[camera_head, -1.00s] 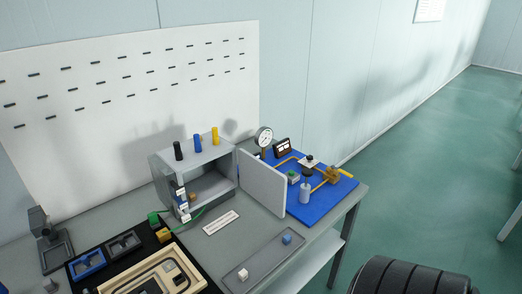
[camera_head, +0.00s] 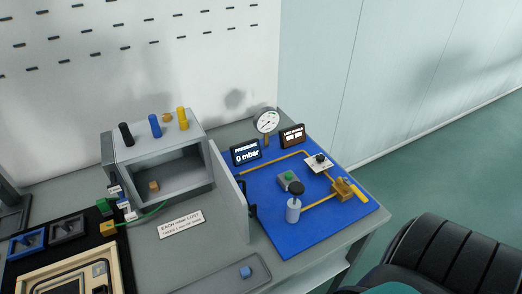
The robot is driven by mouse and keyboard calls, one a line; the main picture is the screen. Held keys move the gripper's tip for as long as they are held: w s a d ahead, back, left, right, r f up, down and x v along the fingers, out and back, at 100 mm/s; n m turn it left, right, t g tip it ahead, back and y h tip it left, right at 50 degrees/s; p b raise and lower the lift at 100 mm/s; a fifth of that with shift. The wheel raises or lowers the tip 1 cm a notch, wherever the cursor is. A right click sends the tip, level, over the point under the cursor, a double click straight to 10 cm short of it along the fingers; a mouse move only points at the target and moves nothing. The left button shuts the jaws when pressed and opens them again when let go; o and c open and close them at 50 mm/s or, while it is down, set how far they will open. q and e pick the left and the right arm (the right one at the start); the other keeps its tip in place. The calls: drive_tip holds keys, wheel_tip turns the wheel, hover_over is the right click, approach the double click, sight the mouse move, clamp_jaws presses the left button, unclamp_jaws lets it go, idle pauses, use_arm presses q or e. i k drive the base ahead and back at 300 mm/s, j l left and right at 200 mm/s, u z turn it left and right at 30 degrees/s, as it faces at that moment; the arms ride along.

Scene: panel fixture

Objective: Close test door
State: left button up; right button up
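The grey test door (camera_head: 229,198) stands upright and open at the right side of the grey box (camera_head: 158,150) on the bench. The box's front is open, and a small tan block (camera_head: 153,186) sits inside. A black handle (camera_head: 252,197) shows at the door's right side, partly hidden by the door. Neither of my grippers is in view.
Black, blue and yellow cylinders stand on the box. A label plate (camera_head: 181,224) and a tray (camera_head: 218,284) with a blue block (camera_head: 246,271) lie in front. A blue panel (camera_head: 290,228) with gauge, display and pipes is right of the door. A green cable runs by the box's front.

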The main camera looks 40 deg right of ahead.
sight(236, 201)
drive_tip(key=l+u, duration=0.1)
drive_tip(key=l, duration=1.4)
